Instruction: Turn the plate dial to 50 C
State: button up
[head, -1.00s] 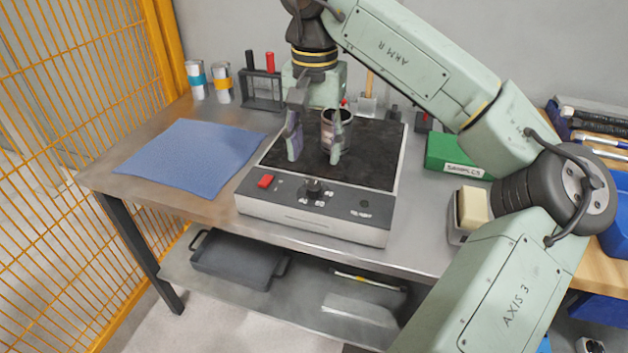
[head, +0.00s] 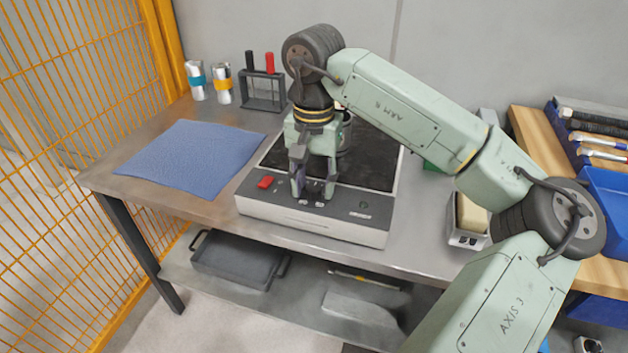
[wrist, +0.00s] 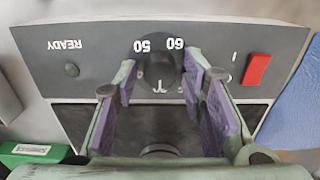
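The hot plate (head: 310,222) stands on the bench, with a dark top and a grey front panel. Its black dial (wrist: 160,70) shows in the wrist view, with the upside-down labels 50 and 60 just above it. I cannot clearly read where its pointer stands. My gripper (head: 314,193) is down at the front panel in the head view and mostly hides the dial there. In the wrist view my gripper (wrist: 160,80) is open, with one purple-padded finger on each side of the dial. Gaps seem to show between the fingers and the dial.
A metal pot (head: 346,135) stands on the plate behind my gripper, partly hidden. A red switch (head: 265,182) sits left of the dial. A blue mat (head: 190,157) lies to the left. A block in a grey holder (head: 470,222) stands to the right.

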grip_shut()
